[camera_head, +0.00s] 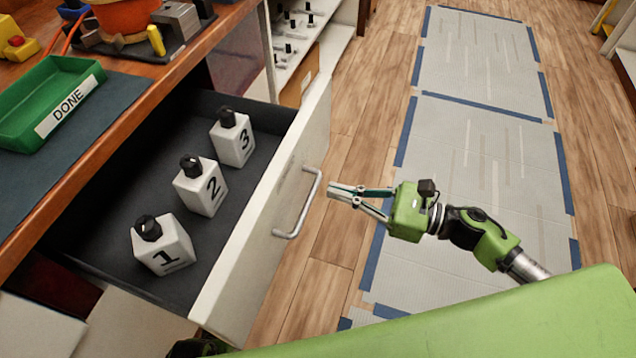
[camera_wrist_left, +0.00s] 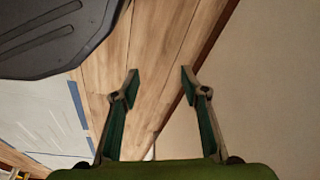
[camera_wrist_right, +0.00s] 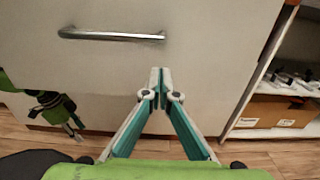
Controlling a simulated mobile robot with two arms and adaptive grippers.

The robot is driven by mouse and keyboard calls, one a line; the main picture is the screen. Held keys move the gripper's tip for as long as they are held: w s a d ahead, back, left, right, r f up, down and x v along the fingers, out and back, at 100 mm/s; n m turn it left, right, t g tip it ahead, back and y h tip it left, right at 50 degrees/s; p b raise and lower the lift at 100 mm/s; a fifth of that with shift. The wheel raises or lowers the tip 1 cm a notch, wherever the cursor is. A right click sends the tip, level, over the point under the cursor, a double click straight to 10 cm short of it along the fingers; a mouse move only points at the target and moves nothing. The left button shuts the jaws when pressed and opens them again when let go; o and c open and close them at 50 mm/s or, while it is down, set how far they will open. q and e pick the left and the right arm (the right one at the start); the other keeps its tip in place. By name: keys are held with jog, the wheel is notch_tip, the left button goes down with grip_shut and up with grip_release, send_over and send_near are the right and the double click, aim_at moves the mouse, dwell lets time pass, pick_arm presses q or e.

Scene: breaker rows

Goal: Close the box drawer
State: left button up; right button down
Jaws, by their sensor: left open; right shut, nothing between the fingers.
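The box drawer (camera_head: 262,218) is pulled out from under the workbench. Inside stand several white boxes with black knobs, numbered 1 (camera_head: 163,246), 2 (camera_head: 199,188) and 3 (camera_head: 232,140). A silver bar handle (camera_head: 301,203) is on its pale front; the handle also shows in the right wrist view (camera_wrist_right: 110,35). My right gripper (camera_head: 333,191) is shut and empty, just outside the drawer front, beside the handle; its tips (camera_wrist_right: 160,70) point at the front panel. Whether they touch it I cannot tell. My left gripper (camera_wrist_left: 158,76) is open and empty above the floor, away from the drawer.
The wooden bench top (camera_head: 180,70) holds a green DONE tray (camera_head: 52,100) and tools. An open shelf (camera_head: 318,45) with small parts stands beyond the drawer, with a cardboard box (camera_wrist_right: 275,115) low in it. The floor on the right is clear, with taped grey mats (camera_head: 480,150).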

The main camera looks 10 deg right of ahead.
aim_at(304, 182)
jog(key=x, duration=0.4)
jog(key=shift+d+r, duration=0.1)
jog(key=shift+w+a, duration=0.2)
jog(key=shift+a, duration=0.2)
pick_arm(q)
jog(key=shift+s+a+f, duration=0.1)
jog(key=shift+s+f, duration=0.5)
jog(key=shift+f, duration=0.3)
jog(key=shift+w+r, duration=0.1)
jog(key=shift+w, duration=0.1)
pick_arm(e)
jog(key=shift+a, duration=0.15)
